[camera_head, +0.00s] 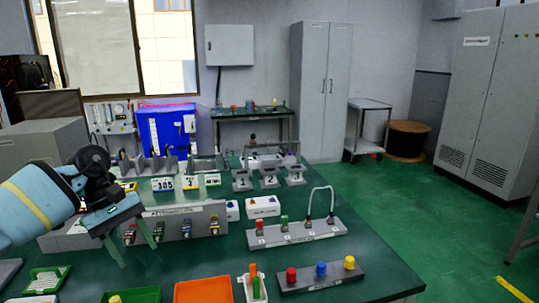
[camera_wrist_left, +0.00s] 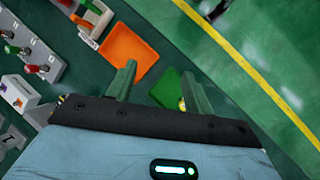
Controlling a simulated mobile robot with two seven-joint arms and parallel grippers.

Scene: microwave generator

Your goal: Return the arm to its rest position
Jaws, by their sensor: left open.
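My left gripper (camera_head: 139,254) hangs above the left part of the green table (camera_head: 215,262). Its two fingers point down and are apart, with nothing between them. The blue arm comes in from the left edge. In the left wrist view the open gripper (camera_wrist_left: 158,70) shows an empty gap, with the orange tray (camera_wrist_left: 128,55) and the green tray (camera_wrist_left: 172,90) lying beyond its fingers. My right gripper shows in neither view.
Behind the gripper stands a grey panel with several connectors (camera_head: 182,222). The orange tray (camera_head: 203,291) and a block with red, blue and yellow knobs (camera_head: 320,275) lie at the front. A block with a looped cable (camera_head: 296,235) stands right of centre.

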